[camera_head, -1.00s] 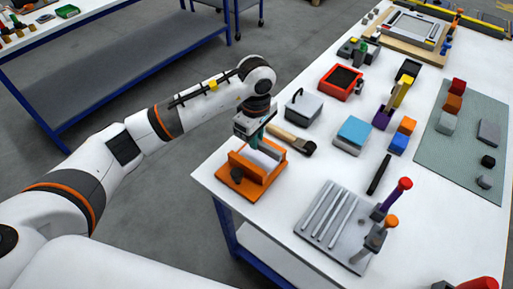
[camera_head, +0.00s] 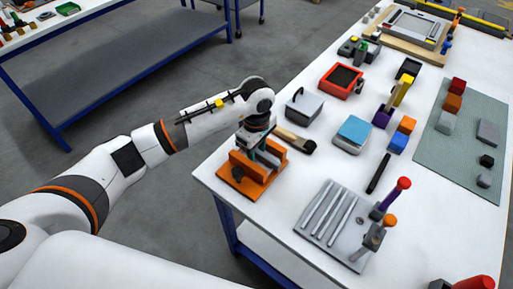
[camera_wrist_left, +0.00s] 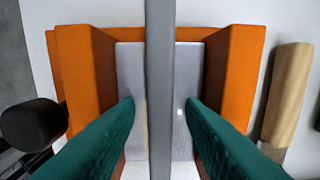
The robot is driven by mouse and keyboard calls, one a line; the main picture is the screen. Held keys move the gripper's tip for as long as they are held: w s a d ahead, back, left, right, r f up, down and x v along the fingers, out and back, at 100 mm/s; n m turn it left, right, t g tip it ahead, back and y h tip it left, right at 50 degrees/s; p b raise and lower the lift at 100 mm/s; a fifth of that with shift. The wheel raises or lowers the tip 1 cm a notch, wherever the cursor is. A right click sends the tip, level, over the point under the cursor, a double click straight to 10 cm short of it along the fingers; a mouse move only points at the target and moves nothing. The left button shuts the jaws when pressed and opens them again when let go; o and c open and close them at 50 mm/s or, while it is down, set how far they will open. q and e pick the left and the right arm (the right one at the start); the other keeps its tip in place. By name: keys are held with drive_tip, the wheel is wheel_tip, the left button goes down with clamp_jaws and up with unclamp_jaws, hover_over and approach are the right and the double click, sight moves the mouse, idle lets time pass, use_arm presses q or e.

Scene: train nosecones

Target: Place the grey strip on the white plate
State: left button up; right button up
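In the wrist view the grey strip (camera_wrist_left: 161,60) runs lengthwise through the middle, over the pale plate (camera_wrist_left: 130,70) lying between two orange walls. My left gripper (camera_wrist_left: 160,102) has its teal fingers on either side of the strip, with a visible gap on both sides, so it is open around it. In the head view this gripper (camera_head: 262,160) is down at the orange fixture (camera_head: 245,179), mostly hiding the plate and strip. I cannot tell whether the strip touches the plate. My right gripper is not in view.
A wooden-handled tool (camera_head: 291,138) lies close beside the fixture; its handle shows in the wrist view (camera_wrist_left: 287,95). A grey ribbed plate (camera_head: 330,220), a blue-topped block (camera_head: 354,130) and a red box (camera_head: 340,80) stand on the white table. The fixture is near the table's left edge.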

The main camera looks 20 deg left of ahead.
sight(257, 150)
use_arm(q)
drive_tip(key=shift+r, duration=0.3)
wheel_tip(257, 150, up, 12)
drive_tip(key=b, duration=0.2)
drive_tip(key=shift+f+b, duration=0.15)
drive_tip(key=shift+b, duration=0.25)
